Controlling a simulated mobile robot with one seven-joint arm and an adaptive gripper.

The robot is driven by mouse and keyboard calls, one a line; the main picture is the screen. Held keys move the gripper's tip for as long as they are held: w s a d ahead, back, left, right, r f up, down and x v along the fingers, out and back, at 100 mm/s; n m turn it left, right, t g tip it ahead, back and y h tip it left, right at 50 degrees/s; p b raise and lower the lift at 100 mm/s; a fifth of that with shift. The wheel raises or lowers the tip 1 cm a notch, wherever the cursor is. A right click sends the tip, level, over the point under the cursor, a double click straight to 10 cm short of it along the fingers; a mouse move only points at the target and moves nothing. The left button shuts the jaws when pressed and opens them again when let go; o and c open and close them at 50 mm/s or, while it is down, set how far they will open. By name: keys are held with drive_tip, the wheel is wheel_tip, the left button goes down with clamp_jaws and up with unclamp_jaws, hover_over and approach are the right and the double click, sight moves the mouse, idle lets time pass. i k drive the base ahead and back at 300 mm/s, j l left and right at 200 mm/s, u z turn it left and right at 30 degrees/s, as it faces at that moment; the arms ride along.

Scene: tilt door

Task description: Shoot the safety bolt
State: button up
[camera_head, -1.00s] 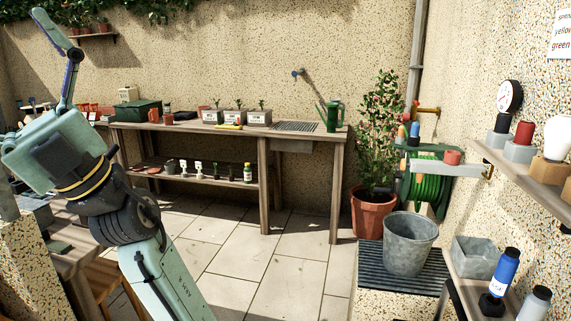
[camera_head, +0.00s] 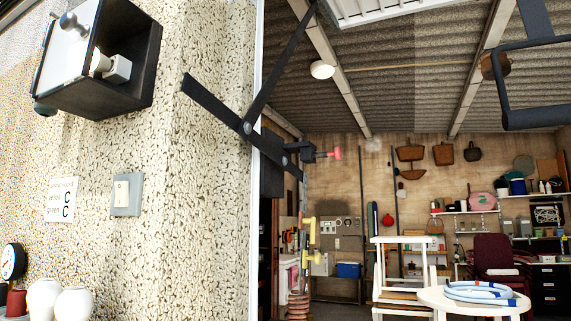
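A doorway fills the right half of the head view, with dark pivot arms (camera_head: 222,108) fixed at its left jamb. Below them is a dark bracket or box (camera_head: 271,165). A short rod with a pinkish-red knob (camera_head: 335,153) sticks out to the right from beside it; it looks like the bolt, but I cannot tell how far it is shot. A white panel edge (camera_head: 375,9) under the roof may be the raised tilt door. My gripper is not in view.
The rough wall at left carries an open-fronted lamp box (camera_head: 110,62), a light switch (camera_head: 126,194) and a paper sign (camera_head: 61,199). Inside stand a white chair (camera_head: 400,265) and a round table (camera_head: 470,300) with a coiled hose (camera_head: 480,291). A dark frame (camera_head: 530,85) hangs at upper right.

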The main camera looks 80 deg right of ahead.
sight(337, 155)
drive_tip(key=z, duration=2.6)
